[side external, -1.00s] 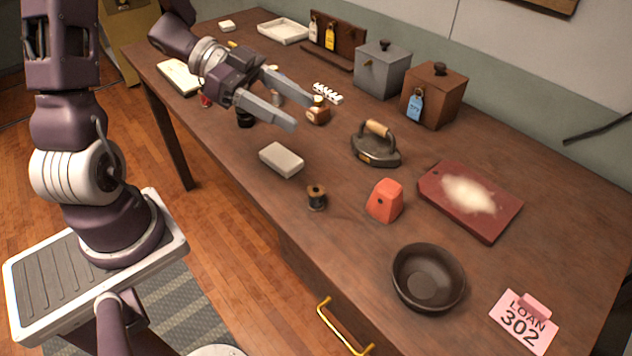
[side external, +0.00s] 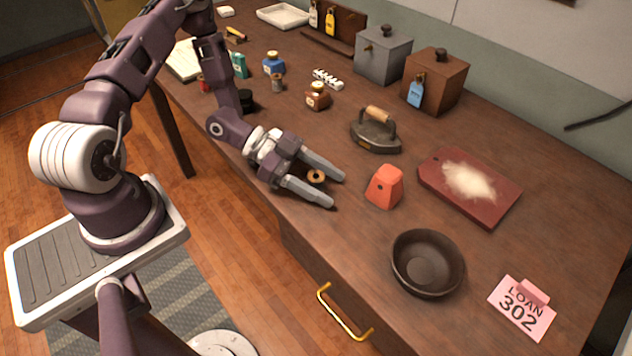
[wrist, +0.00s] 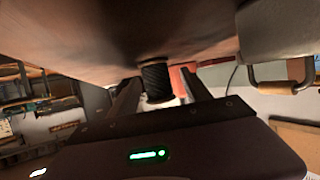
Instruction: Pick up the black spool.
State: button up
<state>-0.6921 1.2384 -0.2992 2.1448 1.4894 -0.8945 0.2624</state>
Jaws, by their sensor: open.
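The black spool (side external: 316,176) has a light wooden top and stands upright on the brown table near its front edge. My gripper (side external: 337,192) is low over the table, with its two fingers apart on either side of the spool. In the wrist view the dark wound spool (wrist: 157,82) shows between the two fingers of my gripper (wrist: 160,88), with the scene upside down. I cannot tell whether either finger touches it.
An orange-red block (side external: 384,187) stands just beyond the fingertips. A black iron (side external: 375,131) is behind, a dark bowl (side external: 428,264) to the right, and a red board (side external: 469,187) with pale powder further back. The grey block is hidden behind my gripper in the side view.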

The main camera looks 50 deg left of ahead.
grip_shut()
